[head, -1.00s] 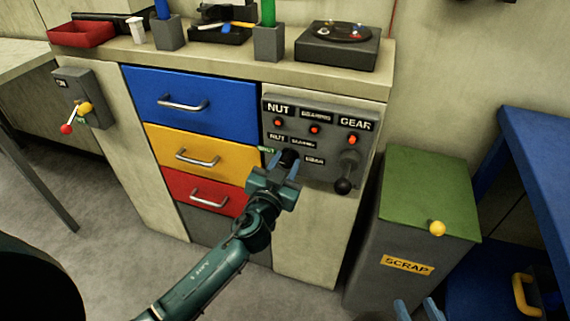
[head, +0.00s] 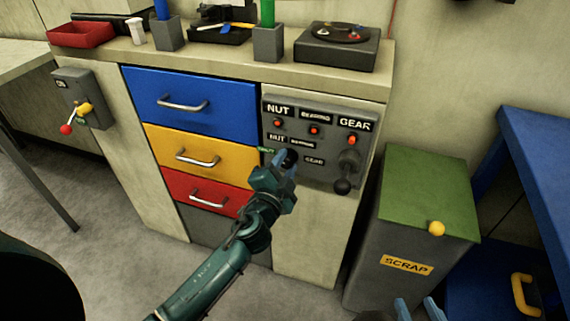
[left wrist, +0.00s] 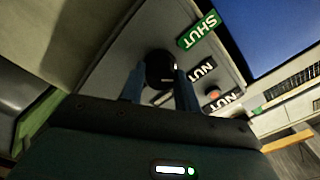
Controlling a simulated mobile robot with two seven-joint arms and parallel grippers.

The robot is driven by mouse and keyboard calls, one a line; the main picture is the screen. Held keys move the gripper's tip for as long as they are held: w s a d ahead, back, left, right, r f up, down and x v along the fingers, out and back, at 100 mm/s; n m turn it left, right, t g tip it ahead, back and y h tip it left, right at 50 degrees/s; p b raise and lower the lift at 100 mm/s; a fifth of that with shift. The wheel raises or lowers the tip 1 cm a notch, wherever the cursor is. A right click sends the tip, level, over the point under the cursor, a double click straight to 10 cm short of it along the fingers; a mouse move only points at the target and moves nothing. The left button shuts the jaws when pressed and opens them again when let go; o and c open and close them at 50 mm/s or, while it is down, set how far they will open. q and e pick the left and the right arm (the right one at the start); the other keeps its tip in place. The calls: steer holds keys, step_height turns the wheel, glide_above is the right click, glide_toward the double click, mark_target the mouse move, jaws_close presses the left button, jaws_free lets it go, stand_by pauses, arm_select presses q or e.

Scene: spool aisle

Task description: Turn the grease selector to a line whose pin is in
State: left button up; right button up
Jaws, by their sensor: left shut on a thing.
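The grey selector panel (head: 325,172) is on the right of the cabinet front. Its black selector knob (head: 290,157) has NUT, BEARING and GEAR labels around it and a green SHUT label (left wrist: 198,30) beside it. My left gripper (head: 286,163) is shut on the knob, which shows between its blue fingers in the left wrist view (left wrist: 160,70). I cannot tell which label the knob points to. Above are red pins or lamps (head: 314,131) under larger NUT, BEARING and GEAR labels. My right gripper (head: 416,309) shows only two spread blue fingertips at the bottom edge, empty.
A grey SCRAP bin (head: 408,264) with a green lid stands right of the cabinet. Blue, yellow and red drawers (head: 190,103) are shut on the left. A small lever box (head: 78,98) is farther left.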

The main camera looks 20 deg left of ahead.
arm_select(q)
steer(key=shift+m, duration=1.2)
steer(key=o, duration=1)
steer(key=s, duration=0.8)
steer(key=s+b, duration=0.1)
steer(key=s, duration=0.4)
steer(key=shift+s+a, duration=0.1)
steer(key=shift+a, duration=0.15)
